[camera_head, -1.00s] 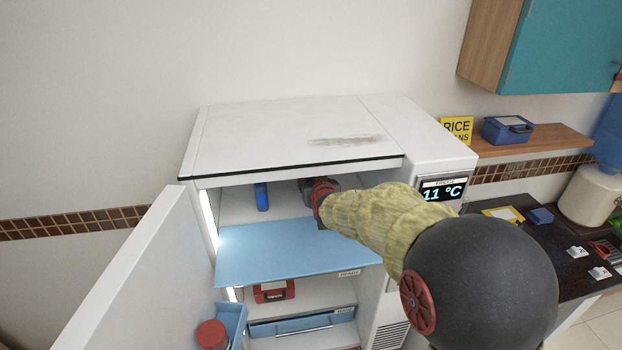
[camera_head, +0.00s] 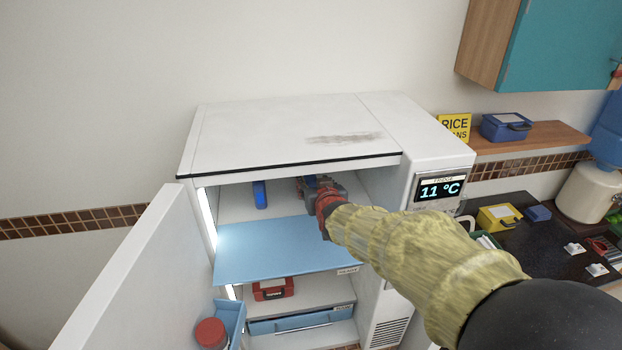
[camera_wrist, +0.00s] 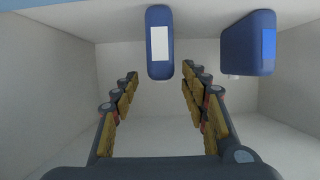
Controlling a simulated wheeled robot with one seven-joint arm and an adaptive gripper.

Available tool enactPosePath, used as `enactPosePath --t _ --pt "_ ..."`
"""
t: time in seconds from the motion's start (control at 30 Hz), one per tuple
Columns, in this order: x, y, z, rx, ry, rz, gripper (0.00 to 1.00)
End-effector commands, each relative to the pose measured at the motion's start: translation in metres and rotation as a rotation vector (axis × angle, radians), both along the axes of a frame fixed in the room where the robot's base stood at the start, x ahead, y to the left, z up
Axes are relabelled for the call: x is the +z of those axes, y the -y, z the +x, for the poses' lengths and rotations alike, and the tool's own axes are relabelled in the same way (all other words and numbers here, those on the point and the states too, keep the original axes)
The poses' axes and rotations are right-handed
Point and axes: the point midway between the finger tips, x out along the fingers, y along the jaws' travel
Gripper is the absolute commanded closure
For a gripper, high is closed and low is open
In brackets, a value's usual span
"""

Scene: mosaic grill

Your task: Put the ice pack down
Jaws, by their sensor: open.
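My gripper (camera_head: 312,188) is open inside the top compartment of the fridge (camera_head: 290,137). In the wrist view, a dark blue pack with a white label (camera_wrist: 160,60) is at the open fingertips (camera_wrist: 160,76), with a finger on each side and clear gaps to both. I take it for the ice pack. In the head view it is mostly hidden by my gripper. A second dark blue pack (camera_wrist: 248,45), with a blue label, is to its right in the wrist view. A blue item (camera_head: 260,194) stands upright on the shelf left of my gripper in the head view.
A light blue panel (camera_head: 275,254) lies in front of and below the top compartment. The open fridge door (camera_head: 125,275) is on the left. A red box (camera_head: 273,289) sits on a lower shelf. The display panel (camera_head: 440,190) reads 11 °C.

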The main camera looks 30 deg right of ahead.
Motion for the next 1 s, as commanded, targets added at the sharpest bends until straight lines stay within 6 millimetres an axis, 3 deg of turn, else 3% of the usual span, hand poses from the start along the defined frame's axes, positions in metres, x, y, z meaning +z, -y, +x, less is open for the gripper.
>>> enactPosePath --t 0.2,0.5,0.67,0.77,0.9,1.0 --pt "0.013 -0.009 -0.030 0.000 0.002 -0.001 0.55" --pt "0.017 -0.014 -0.044 0.002 -0.003 0.003 0.55" --pt "0.024 -0.043 -0.064 0.061 -0.076 0.030 0.55" --pt "0.027 -0.078 -0.100 0.128 -0.185 0.062 0.55" --pt "0.022 -0.121 -0.174 0.211 -0.376 0.094 0.55" --pt "0.016 -0.139 -0.229 0.245 -0.504 0.101 0.55"
